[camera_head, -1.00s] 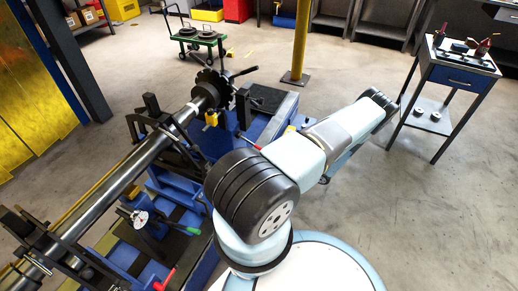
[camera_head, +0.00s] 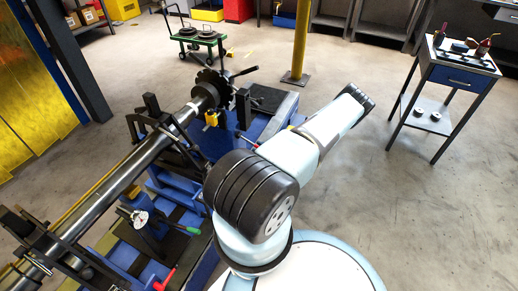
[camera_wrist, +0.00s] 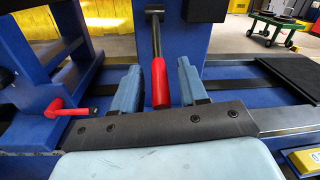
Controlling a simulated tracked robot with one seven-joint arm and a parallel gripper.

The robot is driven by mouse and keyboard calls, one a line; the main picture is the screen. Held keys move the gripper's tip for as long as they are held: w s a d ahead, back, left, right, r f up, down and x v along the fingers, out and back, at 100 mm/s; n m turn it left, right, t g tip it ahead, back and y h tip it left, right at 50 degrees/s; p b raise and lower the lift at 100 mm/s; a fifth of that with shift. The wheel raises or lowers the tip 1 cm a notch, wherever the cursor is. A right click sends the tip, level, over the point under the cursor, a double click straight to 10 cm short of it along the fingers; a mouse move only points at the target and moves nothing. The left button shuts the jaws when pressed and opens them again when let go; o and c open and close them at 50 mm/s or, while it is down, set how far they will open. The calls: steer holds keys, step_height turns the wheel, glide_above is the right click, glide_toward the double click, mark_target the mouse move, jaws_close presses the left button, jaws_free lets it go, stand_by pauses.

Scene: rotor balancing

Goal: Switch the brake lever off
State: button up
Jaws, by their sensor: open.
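A lever with a red grip (camera_wrist: 159,82) and a dark metal shaft stands between the two blue-grey fingers of my gripper (camera_wrist: 158,68) in the wrist view. The shaft runs up to a dark head against a blue panel. The fingers are open, one on each side of the red grip, with a gap showing on both sides. I cannot tell how deep the grip sits between them. A second red handle (camera_wrist: 66,107) lies at the left on the blue frame. In the head view my gripper is hidden by my arm.
The blue balancing machine carries a long dark shaft (camera_head: 122,184) and a toothed disc (camera_head: 212,88). A dial gauge (camera_head: 140,218) and a green handle (camera_head: 193,230) are near my base. A yellow post (camera_head: 300,45) and a tool cart (camera_head: 457,75) stand on open floor.

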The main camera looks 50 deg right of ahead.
steer(key=shift+w, duration=0.2)
jaws_close()
stand_by(0.3)
